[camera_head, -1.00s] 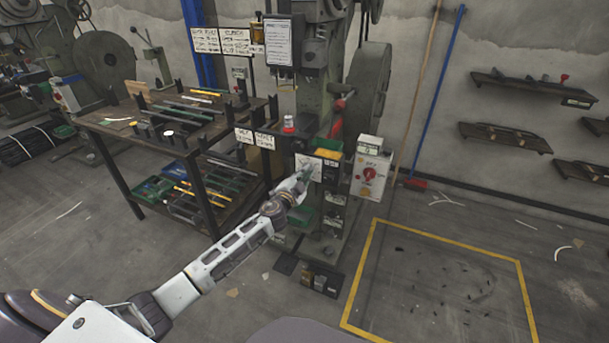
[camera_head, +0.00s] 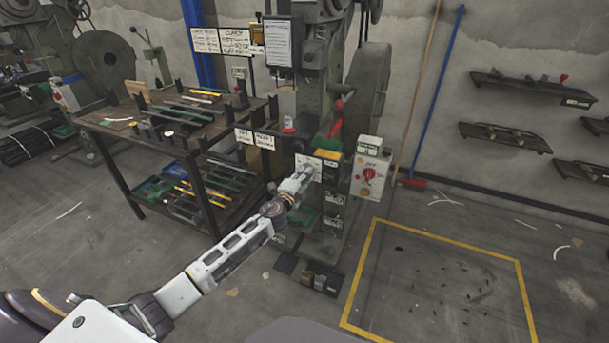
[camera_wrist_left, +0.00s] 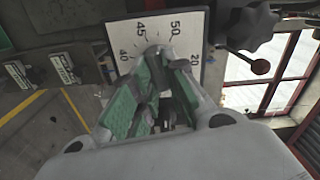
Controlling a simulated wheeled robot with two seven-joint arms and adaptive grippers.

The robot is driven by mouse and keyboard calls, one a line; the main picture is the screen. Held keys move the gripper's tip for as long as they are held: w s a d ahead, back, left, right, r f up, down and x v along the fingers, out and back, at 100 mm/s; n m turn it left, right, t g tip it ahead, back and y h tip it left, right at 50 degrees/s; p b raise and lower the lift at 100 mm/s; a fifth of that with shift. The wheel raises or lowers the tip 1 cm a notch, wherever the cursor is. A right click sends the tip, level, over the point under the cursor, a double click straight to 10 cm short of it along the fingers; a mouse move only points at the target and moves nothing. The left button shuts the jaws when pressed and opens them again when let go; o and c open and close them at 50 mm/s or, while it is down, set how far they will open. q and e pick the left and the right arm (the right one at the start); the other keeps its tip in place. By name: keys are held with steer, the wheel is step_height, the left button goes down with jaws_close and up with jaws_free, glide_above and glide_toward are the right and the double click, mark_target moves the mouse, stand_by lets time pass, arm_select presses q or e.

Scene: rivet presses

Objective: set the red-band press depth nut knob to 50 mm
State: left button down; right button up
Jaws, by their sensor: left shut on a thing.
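The press (camera_head: 322,75) stands at the centre of the head view, with a white dial plate (camera_head: 308,164) on its front. In the wrist view the dial plate (camera_wrist_left: 195,50) shows the numbers 40, 45, 50 and 20. My left gripper (camera_head: 304,174) reaches the dial from the front. In the wrist view its green-padded fingers (camera_wrist_left: 157,72) are closed around the depth nut knob (camera_wrist_left: 157,52) in front of the plate. The fingers hide most of the knob, and I cannot tell which number it marks. My right gripper is not in view.
A control box with a red switch (camera_head: 370,174) is right of the press. A workbench (camera_head: 130,126) with tools stands left. The yellow-marked floor (camera_head: 440,285) at right is mostly clear.

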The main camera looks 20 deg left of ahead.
arm_select(q)
steer(key=shift+f+m+p, duration=0.15)
steer(key=shift+m+p, duration=0.1)
steer(key=shift+m, duration=1.65)
steer(key=shift+f+m+p, duration=0.1)
steer(key=shift+m+p, duration=0.1)
steer(key=shift+m, duration=1.7)
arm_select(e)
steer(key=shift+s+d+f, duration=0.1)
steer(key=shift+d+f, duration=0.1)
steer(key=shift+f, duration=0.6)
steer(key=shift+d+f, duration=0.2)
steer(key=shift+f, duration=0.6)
arm_select(q)
steer(key=c, duration=1.5)
jaws_free()
steer(key=shift+c, duration=0.2)
steer(key=shift+o, duration=0.5)
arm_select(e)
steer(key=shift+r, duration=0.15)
